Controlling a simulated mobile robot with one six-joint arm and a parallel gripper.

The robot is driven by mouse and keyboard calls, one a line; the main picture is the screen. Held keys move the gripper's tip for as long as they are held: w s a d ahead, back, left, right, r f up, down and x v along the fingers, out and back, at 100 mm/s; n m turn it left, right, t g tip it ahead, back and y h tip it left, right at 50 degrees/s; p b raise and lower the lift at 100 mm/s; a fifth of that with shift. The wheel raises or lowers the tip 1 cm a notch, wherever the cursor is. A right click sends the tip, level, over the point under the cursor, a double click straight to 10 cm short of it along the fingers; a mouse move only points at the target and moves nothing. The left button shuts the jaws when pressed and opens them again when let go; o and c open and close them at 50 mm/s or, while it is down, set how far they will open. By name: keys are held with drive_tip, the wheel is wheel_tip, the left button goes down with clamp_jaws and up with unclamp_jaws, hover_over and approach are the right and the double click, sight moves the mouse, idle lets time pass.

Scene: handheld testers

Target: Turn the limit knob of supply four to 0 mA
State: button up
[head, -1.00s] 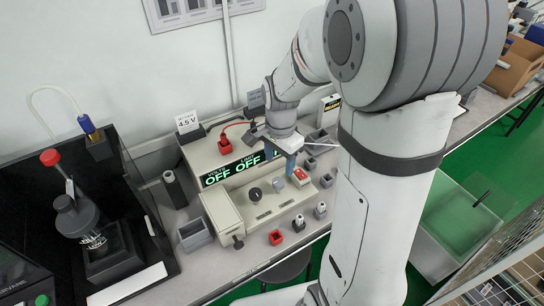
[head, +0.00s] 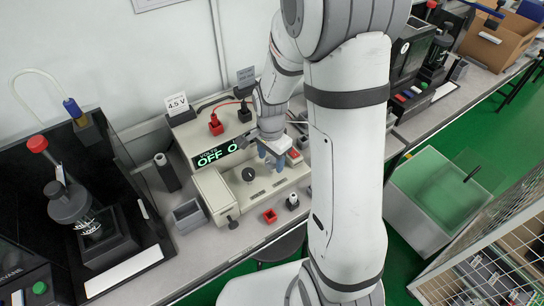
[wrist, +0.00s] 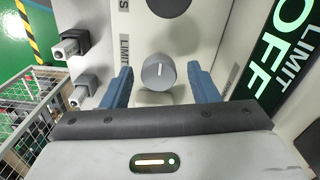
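The grey limit knob (wrist: 158,73) shows in the wrist view beside the printed word LIMIT. Its white pointer line points up in the picture. My gripper (wrist: 164,85) is open, with one blue finger on each side of the knob and a visible gap to both. In the head view my gripper (head: 271,158) is low over the supply's front panel and hides the limit knob. The supply (head: 182,138) is a beige box. Its display (head: 215,155) reads OFF; the wrist view shows LIMIT OFF on it (wrist: 285,50).
A darker knob (head: 248,174) sits left of my gripper. A red switch (head: 294,154) is to the right. A 4.5 V card (head: 178,103) and red cable plug (head: 215,126) are on top.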

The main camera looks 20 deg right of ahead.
drive_tip(key=c, duration=0.9)
drive_tip(key=shift+n, duration=0.3)
drive_tip(key=n+b, duration=0.1)
drive_tip(key=n, duration=0.8)
drive_tip(key=shift+b, duration=0.4)
drive_tip(key=n, duration=0.4)
drive_tip(key=shift+b, duration=0.3)
drive_tip(key=shift+n, duration=2.1)
